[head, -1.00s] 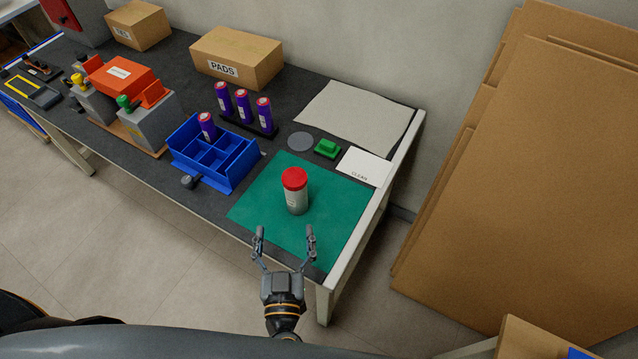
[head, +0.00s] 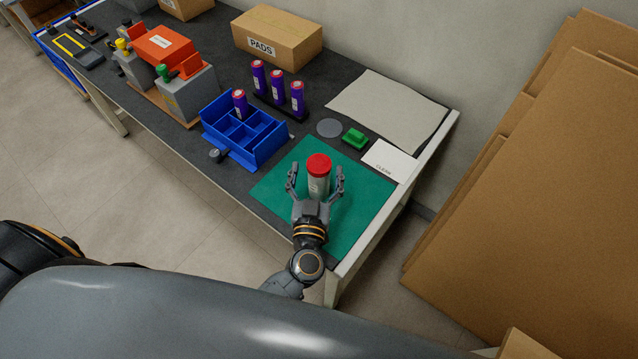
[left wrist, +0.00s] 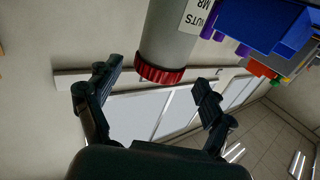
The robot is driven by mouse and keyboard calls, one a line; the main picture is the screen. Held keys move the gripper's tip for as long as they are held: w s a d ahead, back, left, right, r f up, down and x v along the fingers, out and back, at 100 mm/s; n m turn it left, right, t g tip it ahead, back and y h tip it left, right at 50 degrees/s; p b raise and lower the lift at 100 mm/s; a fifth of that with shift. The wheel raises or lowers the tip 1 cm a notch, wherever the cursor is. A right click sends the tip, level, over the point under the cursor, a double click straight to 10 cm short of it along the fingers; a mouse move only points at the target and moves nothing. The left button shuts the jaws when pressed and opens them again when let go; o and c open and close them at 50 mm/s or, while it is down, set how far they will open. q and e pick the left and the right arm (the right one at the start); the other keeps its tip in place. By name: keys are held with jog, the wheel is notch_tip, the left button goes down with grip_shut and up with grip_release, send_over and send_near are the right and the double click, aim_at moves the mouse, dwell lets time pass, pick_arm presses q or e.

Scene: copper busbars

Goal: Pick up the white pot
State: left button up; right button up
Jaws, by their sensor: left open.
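The white pot (head: 318,186), a pale cylinder with a red lid, stands upright on the green mat (head: 362,205). In the left wrist view the pot (left wrist: 170,38) appears upside down, with part of its label showing. My left gripper (head: 316,174) is open at the near side of the pot. Its fingers appear to either side of the pot in the head view. In the left wrist view the gripper (left wrist: 155,82) shows a gap between its fingers and the pot. The gripper hides the pot's lower part in the head view. My right gripper is not visible.
A blue divided bin (head: 245,132) and purple cylinders (head: 277,87) stand left of the mat. A green block (head: 354,138), a grey disc (head: 330,128) and a white card (head: 389,160) lie behind the pot. Cardboard sheets (head: 540,180) lean at the right.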

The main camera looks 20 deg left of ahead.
aim_at(319, 161)
pick_arm(q)
jog(key=x, duration=0.3)
jog(key=shift+w+d+f, duration=0.1)
jog(key=shift+w, duration=0.2)
jog(key=shift+s, duration=0.1)
jog(key=shift+c, duration=0.4)
grip_shut()
